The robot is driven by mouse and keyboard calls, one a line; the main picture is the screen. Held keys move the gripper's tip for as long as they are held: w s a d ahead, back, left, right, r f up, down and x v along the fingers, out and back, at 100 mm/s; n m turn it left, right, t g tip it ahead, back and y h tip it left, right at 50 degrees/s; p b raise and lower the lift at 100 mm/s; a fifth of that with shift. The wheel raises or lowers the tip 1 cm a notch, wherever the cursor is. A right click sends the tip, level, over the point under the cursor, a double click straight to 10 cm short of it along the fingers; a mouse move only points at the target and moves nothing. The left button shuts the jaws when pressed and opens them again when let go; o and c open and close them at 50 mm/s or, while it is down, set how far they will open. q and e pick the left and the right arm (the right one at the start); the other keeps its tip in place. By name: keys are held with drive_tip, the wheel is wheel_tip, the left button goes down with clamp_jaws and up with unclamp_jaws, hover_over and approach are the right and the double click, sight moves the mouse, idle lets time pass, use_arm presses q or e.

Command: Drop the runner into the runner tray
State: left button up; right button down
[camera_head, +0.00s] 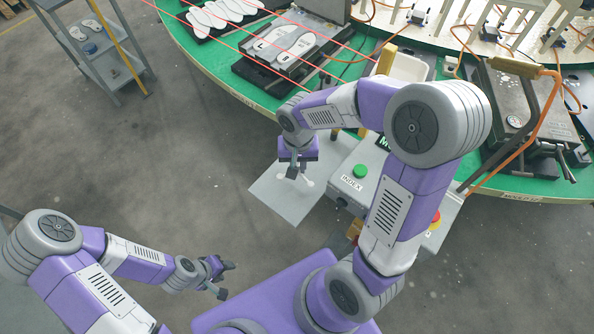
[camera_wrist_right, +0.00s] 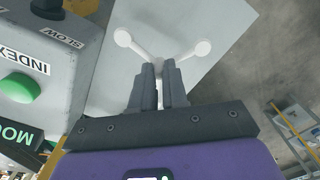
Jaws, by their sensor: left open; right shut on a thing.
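The runner (camera_head: 308,181) is a thin white branched piece with round knobs at its ends. My right gripper (camera_head: 297,174) is shut on it; in the right wrist view the fingers (camera_wrist_right: 160,98) close around its middle, and two arms of the runner (camera_wrist_right: 203,47) spread out beyond them. The pale grey runner tray (camera_head: 275,202) lies under the runner in the head view and fills the background behind it in the right wrist view (camera_wrist_right: 160,15). The height of the runner above the tray is hard to tell. My left gripper (camera_head: 226,280) is open and empty at the lower left, over bare floor.
A control box with a green INDEX button (camera_head: 360,171) stands just right of the tray. The green-edged carousel (camera_head: 225,85) curves behind, carrying insole moulds (camera_head: 285,45). A grey shelf cart (camera_head: 90,45) stands at the upper left. The floor left of the tray is clear.

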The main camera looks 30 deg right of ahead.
drive_tip(key=shift+f+b, duration=0.4)
drive_tip(key=shift+f, duration=1.65)
drive_tip(key=shift+f, duration=0.1)
drive_tip(key=c, duration=1.1)
unclamp_jaws()
drive_tip(key=shift+c, duration=0.2)
